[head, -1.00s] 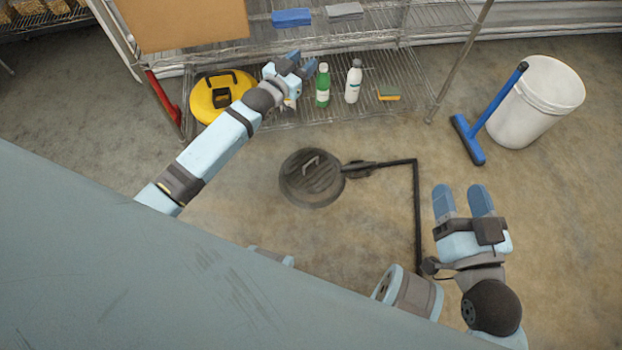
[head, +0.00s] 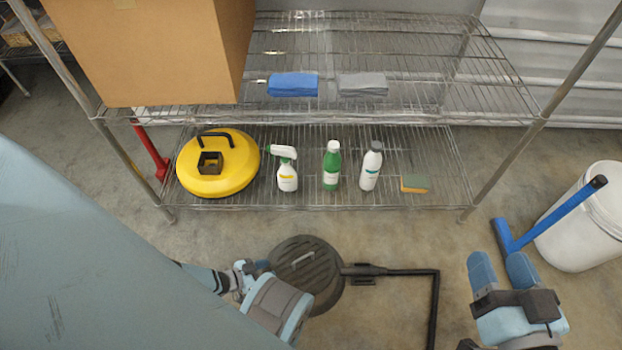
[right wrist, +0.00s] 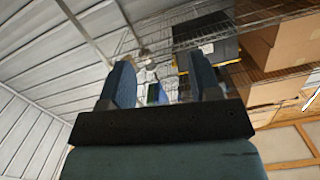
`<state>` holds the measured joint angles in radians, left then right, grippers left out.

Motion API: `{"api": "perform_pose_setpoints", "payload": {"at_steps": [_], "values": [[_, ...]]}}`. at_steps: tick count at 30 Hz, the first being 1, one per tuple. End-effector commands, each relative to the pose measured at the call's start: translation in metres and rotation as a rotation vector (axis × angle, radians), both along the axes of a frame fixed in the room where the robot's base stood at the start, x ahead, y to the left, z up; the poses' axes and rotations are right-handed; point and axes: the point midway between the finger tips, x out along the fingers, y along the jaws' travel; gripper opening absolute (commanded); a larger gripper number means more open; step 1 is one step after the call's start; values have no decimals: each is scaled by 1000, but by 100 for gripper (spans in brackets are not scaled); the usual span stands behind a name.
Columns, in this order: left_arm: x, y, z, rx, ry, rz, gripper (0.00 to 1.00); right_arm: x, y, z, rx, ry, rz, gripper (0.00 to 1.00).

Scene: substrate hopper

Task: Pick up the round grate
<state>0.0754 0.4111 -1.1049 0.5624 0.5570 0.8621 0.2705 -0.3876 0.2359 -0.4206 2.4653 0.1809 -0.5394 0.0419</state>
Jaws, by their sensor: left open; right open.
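The round grate (head: 318,262), a dark slatted disc with a light bar handle, lies on the concrete floor. My left arm's links cover part of its lower left edge. My left gripper (head: 262,267) shows only in part at the grate's left edge, behind an arm link; I cannot tell whether it touches the grate. My right gripper (head: 503,268) is open and empty, well to the right of the grate. In the right wrist view the right gripper (right wrist: 163,85) has its fingers apart with nothing between them.
A dark pipe (head: 400,271) runs right from the grate, then bends toward me. A wire shelf (head: 440,185) behind holds a yellow round lid (head: 215,178), bottles and a sponge. A blue squeegee (head: 555,215) and white bucket (head: 580,235) stand at right.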

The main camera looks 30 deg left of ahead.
Motion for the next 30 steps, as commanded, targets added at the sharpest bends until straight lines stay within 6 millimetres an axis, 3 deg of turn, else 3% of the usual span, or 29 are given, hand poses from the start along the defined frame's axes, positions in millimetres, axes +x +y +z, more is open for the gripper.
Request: {"api": "perform_pose_setpoints", "payload": {"at_steps": [10, 19, 26, 30], "values": [[50, -31, -28, -1, -1, -3, 42, 13, -8, -3, -85, -146, -4, 57], [70, -43, -35, 0, 0, -2, 42, 18, -11, 0, -119, -209, -8, 57], [100, -58, -47, -2, -1, -3, 42, 23, -15, -4, -169, -282, -14, 57], [107, -62, -49, 1, 1, -3, 42, 27, -16, 3, -188, -334, -17, 57]]}}
